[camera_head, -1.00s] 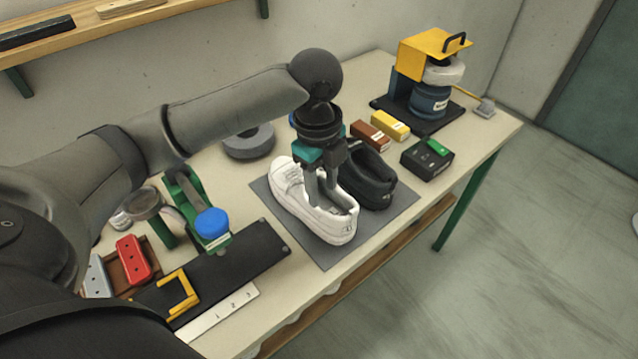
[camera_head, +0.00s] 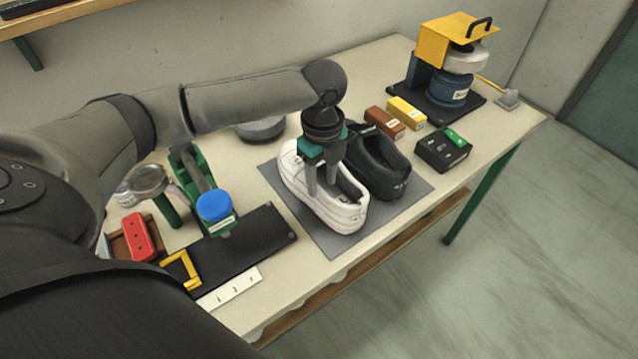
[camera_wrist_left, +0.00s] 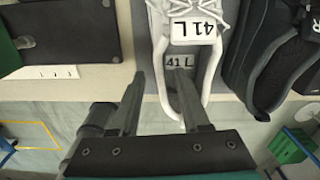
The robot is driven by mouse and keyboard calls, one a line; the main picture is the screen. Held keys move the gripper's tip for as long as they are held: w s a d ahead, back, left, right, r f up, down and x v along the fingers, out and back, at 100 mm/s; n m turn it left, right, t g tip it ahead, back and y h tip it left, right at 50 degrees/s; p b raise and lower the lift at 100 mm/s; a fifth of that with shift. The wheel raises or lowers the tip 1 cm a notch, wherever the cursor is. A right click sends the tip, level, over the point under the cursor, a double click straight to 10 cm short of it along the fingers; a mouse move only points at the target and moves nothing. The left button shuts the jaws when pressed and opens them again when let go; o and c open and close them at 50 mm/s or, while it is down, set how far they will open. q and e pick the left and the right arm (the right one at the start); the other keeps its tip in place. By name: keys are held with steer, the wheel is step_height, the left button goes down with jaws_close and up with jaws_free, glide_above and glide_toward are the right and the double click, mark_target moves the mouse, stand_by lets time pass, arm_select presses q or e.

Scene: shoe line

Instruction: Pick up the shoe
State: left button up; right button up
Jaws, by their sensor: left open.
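A white shoe (camera_head: 345,214) sits upright on a grey mat (camera_head: 405,205), its opening facing up and its heel toward the table's front edge. In the left wrist view the white shoe (camera_wrist_left: 205,75) shows "41 L" labels on its tongue and insole. My left gripper (camera_head: 322,190) is open and points down at the shoe's opening. In the wrist view its fingertips (camera_wrist_left: 158,76) lie either side of the shoe's left wall, one outside and one over the opening; whether they touch it I cannot tell. A black shoe (camera_head: 384,170) stands close to the right. My right gripper is not in view.
A green tool with a blue cap (camera_head: 214,206) and a black board (camera_head: 262,232) are left of the mat. Brown (camera_head: 385,122) and yellow (camera_head: 406,113) boxes, a black box (camera_head: 444,150) and a yellow-topped machine (camera_head: 450,60) stand right. The table's front edge is near the shoe.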

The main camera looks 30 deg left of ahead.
mark_target(319, 189)
arm_select(q)
steer(key=f, duration=0.5)
steer(key=shift+s+a+b, duration=0.2)
steer(key=shift+b, duration=0.2)
steer(key=shift+c, duration=0.3)
jaws_close()
stand_by(0.6)
